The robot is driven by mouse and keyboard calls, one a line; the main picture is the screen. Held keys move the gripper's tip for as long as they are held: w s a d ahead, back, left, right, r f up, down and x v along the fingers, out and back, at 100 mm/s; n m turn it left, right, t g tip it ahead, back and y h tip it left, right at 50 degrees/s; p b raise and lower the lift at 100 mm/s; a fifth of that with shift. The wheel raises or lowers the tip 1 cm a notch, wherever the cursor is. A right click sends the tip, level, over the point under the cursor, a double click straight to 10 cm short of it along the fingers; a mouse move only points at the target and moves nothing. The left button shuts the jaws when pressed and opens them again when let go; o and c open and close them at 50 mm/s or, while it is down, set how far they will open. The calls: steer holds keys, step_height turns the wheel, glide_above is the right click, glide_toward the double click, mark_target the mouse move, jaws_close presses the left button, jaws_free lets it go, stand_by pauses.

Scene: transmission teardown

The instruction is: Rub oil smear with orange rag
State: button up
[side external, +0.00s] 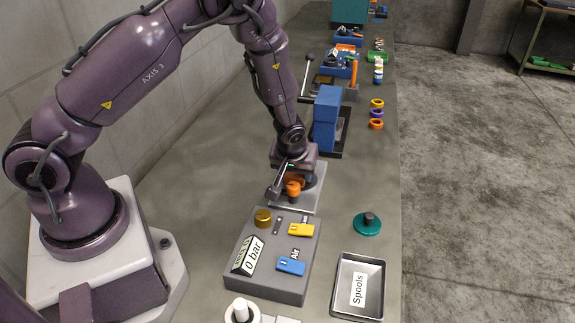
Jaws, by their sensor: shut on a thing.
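My gripper (287,190) points down over a light grey plate (309,198) near the middle of the bench. It is shut on the orange rag (294,187), a small orange bundle that shows just below and beside the fingers. The rag is low over the plate; I cannot tell whether it touches it. The oil smear cannot be made out; the gripper and rag may hide part of the plate.
A grey box marked "0 bar" (243,278) with yellow and blue levers stands in front of the plate. A "Spools" tray (337,304) and a green disc (367,226) lie to the right. A blue block (326,108) stands behind. The bench (215,178) is clear left of the gripper.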

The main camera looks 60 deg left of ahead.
mark_target(316, 180)
steer(key=shift+w+d, duration=1.55)
steer(key=shift+s+a, duration=2.5)
steer(key=shift+w+d, duration=2.5)
steer(key=shift+w, duration=0.1)
steer(key=s+a, duration=0.5)
step_height(316, 180, up, 8)
